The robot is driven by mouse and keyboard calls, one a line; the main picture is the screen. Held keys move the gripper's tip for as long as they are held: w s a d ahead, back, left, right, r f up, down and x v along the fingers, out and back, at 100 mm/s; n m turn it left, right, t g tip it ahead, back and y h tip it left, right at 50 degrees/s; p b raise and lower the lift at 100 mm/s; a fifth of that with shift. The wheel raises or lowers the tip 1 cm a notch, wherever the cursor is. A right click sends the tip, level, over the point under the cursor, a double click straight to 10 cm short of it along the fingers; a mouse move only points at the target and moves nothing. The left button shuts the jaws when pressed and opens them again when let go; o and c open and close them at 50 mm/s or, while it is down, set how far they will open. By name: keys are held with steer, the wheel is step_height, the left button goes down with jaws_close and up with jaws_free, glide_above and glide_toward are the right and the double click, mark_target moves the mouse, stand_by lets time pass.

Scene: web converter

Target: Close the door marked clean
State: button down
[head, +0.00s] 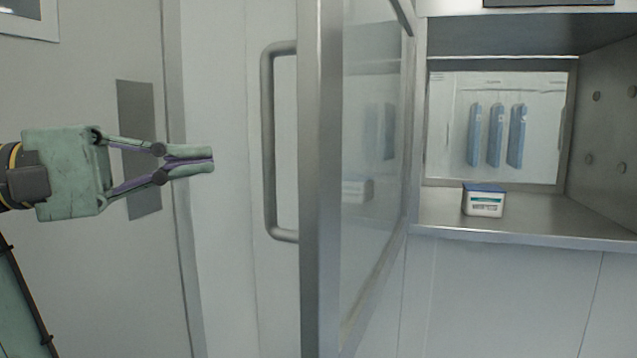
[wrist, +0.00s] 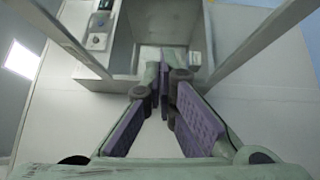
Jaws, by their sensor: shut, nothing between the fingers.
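The door (head: 322,180) is a metal-framed glass door, standing wide open and swung out toward me at the left side of a pass-through hatch. I cannot read any "clean" marking on it. Its long D-shaped handle (head: 268,140) is on the left face. My gripper (head: 212,160) is shut and empty, to the left of the handle, pointing right and apart from it. In the wrist view my closed fingers (wrist: 163,85) point toward the hatch opening, with metal frame bars on both sides.
The hatch chamber (head: 525,232) has a steel floor, on which a white tub with a blue lid (head: 484,203) stands. Blue garments (head: 496,135) show through the back window. A wall with a grey plate (head: 139,150) lies behind my gripper. A control box (wrist: 99,30) shows beside the hatch.

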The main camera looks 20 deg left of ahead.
glide_toward(371, 134)
steer(key=shift+y, duration=0.3)
steer(key=shift+w+d+f, duration=0.5)
steer(key=shift+w+f, duration=0.15)
steer(key=shift+f, duration=0.05)
steer(key=shift+w+d+f, duration=0.5)
steer(key=shift+w+f, duration=0.2)
